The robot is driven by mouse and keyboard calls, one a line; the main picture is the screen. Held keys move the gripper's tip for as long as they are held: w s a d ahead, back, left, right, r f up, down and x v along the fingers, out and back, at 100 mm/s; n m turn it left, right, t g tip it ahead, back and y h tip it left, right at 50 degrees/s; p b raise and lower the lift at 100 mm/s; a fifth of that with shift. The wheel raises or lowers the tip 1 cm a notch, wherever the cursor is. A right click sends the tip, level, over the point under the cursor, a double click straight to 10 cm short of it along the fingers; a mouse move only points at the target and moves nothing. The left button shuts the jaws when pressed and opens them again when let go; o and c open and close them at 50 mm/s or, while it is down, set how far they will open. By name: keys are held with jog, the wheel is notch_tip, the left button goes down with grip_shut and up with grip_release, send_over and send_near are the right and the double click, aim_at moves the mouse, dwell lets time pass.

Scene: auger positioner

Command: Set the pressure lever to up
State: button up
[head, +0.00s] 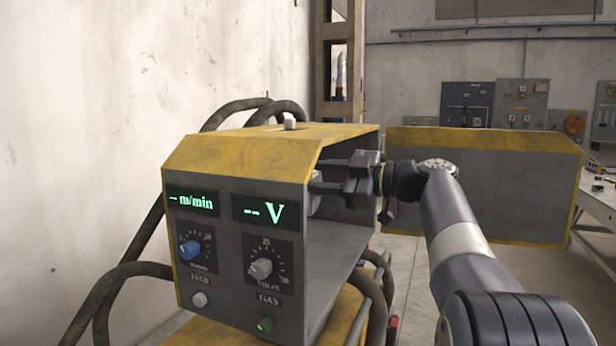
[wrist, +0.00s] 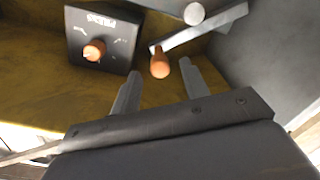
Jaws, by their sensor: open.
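My gripper (head: 326,175) reaches into the open side of the grey and yellow box (head: 335,240) in the head view. In the wrist view my gripper (wrist: 158,78) is open, its two fingers apart. An orange-tipped lever (wrist: 160,66) lies just beyond and between the fingertips, not clearly touched by either. A dark plate (wrist: 110,24) with upside-down lettering, hard to read, carries an orange knob (wrist: 94,50) left of the fingers. Which orange handle is the pressure lever is not certain. In the head view both are hidden inside the box.
A grey bar (wrist: 215,25) and a pale round knob (wrist: 194,14) lie just beyond the fingers. The box's front has a blue knob (head: 190,250) and displays. Its yellow-edged door (head: 480,185) stands open to the right. Dark hoses (head: 130,230) run behind the box.

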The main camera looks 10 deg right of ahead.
jog(key=v, duration=0.7)
jog(key=shift+s+d, duration=0.1)
jog(key=shift+d, duration=0.05)
